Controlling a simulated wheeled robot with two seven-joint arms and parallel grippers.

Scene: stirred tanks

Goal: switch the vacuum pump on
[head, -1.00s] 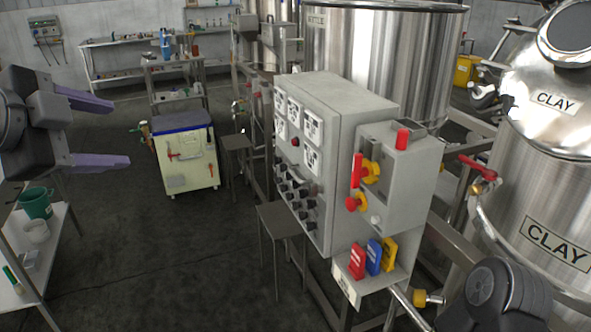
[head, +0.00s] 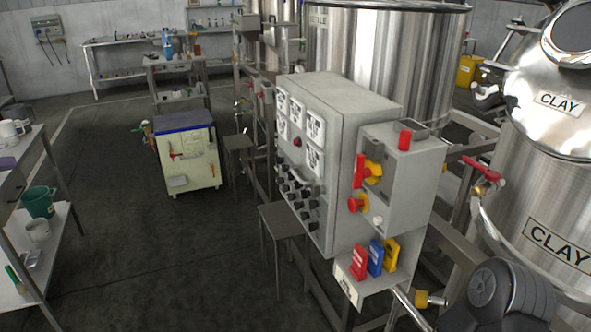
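No part in view carries a readable vacuum pump label. The grey control cabinet (head: 324,170) stands in the middle, with white gauges, a red lamp and several black knobs on its left face. A smaller grey switch box (head: 410,185) on its right side bears a red and yellow rotary handle (head: 366,172), a red and yellow knob (head: 357,203) and a white button (head: 378,221).
Red, blue and yellow tags (head: 375,257) stand on a ledge below the box. A stool (head: 285,222) is before the cabinet. A cream cart (head: 187,160) with a blue top stands behind. Steel CLAY tanks (head: 550,170) are at right, a shelf (head: 25,240) at left. Open floor lies between.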

